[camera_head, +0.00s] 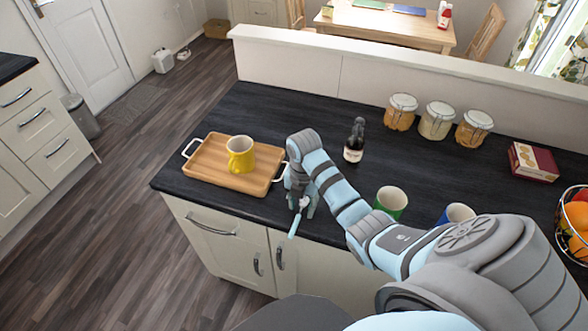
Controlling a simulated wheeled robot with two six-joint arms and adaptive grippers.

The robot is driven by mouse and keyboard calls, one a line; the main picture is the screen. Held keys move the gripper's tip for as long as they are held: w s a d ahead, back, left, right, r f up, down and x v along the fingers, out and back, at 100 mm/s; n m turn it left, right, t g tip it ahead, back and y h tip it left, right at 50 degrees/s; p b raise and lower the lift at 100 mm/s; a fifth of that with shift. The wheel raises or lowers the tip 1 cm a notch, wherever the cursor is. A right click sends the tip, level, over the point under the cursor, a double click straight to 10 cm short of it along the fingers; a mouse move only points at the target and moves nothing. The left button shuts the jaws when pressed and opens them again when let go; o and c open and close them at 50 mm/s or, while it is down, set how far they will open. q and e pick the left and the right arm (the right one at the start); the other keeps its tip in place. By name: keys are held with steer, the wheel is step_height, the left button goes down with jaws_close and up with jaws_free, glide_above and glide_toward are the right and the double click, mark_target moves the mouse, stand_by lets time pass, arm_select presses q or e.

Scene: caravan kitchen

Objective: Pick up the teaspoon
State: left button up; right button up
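A teaspoon with a light blue handle (294,226) lies at the front edge of the dark counter, its metal part running up between my fingers. My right gripper (302,207) points down over it. Its fingers look spread, one on each side of the spoon, with a gap visible. Part of the spoon's upper end is hidden by the gripper. My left gripper is not in view.
A wooden tray (209,171) with a yellow mug (240,160) stands just left of my gripper. A dark bottle (355,142) is behind my arm. A green mug (391,201) and a blue mug (459,212) stand near my forearm. Several jars (436,121) line the back.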

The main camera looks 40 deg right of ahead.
steer(key=shift+a, duration=0.1)
jaws_close()
steer(key=shift+r, duration=0.15)
